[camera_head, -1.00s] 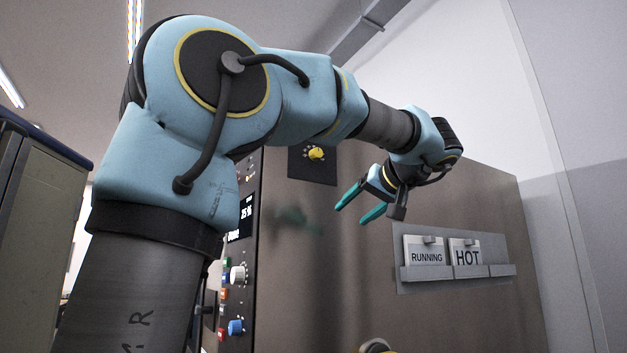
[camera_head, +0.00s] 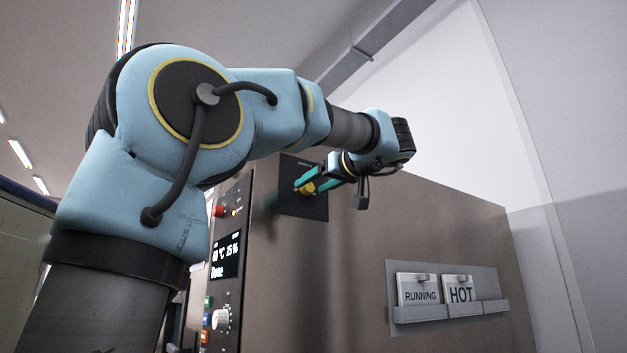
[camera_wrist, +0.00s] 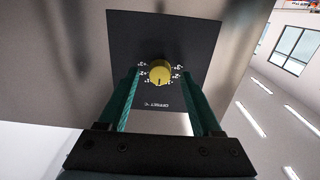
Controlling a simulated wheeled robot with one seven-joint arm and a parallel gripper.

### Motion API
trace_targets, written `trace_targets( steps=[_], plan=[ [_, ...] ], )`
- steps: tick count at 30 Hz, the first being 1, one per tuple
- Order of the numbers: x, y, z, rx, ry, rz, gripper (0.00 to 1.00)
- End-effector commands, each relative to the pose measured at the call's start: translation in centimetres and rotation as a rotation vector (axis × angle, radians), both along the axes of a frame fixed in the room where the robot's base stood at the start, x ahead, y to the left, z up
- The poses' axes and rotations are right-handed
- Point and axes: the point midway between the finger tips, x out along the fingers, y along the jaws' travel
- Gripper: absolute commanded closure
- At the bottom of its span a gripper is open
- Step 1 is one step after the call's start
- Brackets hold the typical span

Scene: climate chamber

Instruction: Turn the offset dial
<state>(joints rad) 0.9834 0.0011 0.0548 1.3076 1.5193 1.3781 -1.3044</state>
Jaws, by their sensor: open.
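The offset dial is a yellow knob (camera_wrist: 159,72) on a dark square plate (camera_wrist: 205,45) marked OFFSET, with a ring of white scale marks. In the head view the yellow knob (camera_head: 307,188) is partly covered by my gripper (camera_head: 305,184). My gripper is open, its two teal fingers on either side of the knob. In the wrist view my gripper (camera_wrist: 166,75) also shows with the knob between its fingertips. I cannot tell whether either finger touches the knob.
The plate sits on a brown chamber wall (camera_head: 350,240). A sign holder (camera_head: 445,312) with RUNNING and HOT cards is at lower right. At left, a dark control panel has a display (camera_head: 226,256) reading "Done", a white knob (camera_head: 221,319) and a red button (camera_head: 219,211).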

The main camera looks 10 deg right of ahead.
Motion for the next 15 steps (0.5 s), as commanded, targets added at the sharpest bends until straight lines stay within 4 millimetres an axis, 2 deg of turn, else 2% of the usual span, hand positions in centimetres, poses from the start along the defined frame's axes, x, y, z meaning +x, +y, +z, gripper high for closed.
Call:
trace_targets(
  steps=[4, 12, 15],
  plan=[
    [0.72, 0.35, 0.0, 0.0, 0.001, 0.0, 0.34],
    [0.82, 0.38, -0.08, 0.0, 0.001, -0.001, 0.34],
    [0.8, 0.38, -0.07, 0.0, 0.001, -0.001, 0.45]
  ],
)
